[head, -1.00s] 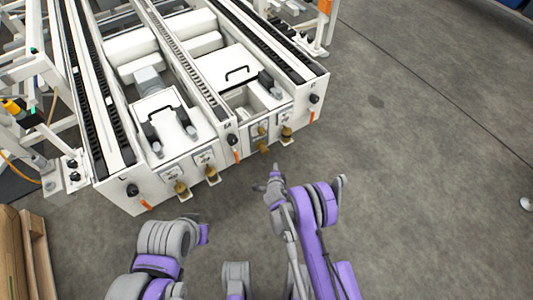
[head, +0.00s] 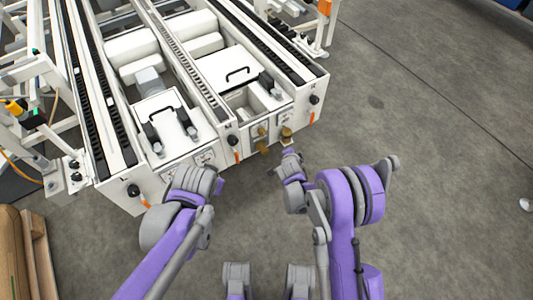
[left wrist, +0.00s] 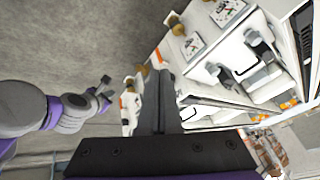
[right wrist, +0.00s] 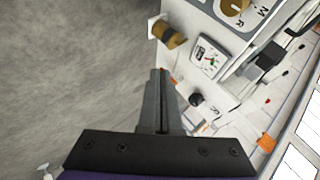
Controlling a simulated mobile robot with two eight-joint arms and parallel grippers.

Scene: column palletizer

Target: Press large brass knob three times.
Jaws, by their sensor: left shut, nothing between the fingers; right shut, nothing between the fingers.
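Brass knobs stick out from the white machine's front panel. In the head view, one large-looking brass knob (head: 286,132) is at the right and a smaller one (head: 263,147) is to its left. My right gripper (head: 289,151) is shut and empty, just in front of the right knob; contact cannot be told there. In the right wrist view, a brass knob (right wrist: 168,34) lies beyond the shut fingertips (right wrist: 159,72), with a gap in the picture. My left gripper (left wrist: 165,72) is shut and empty near the left panel. My left arm hides the left-hand knobs in the head view.
The white machine (head: 230,139) carries conveyor rails and black knobs (head: 314,99). A small gauge plate (right wrist: 208,57) sits beside the brass knob. A wooden pallet with a brown box (head: 32,240) stands at the left.

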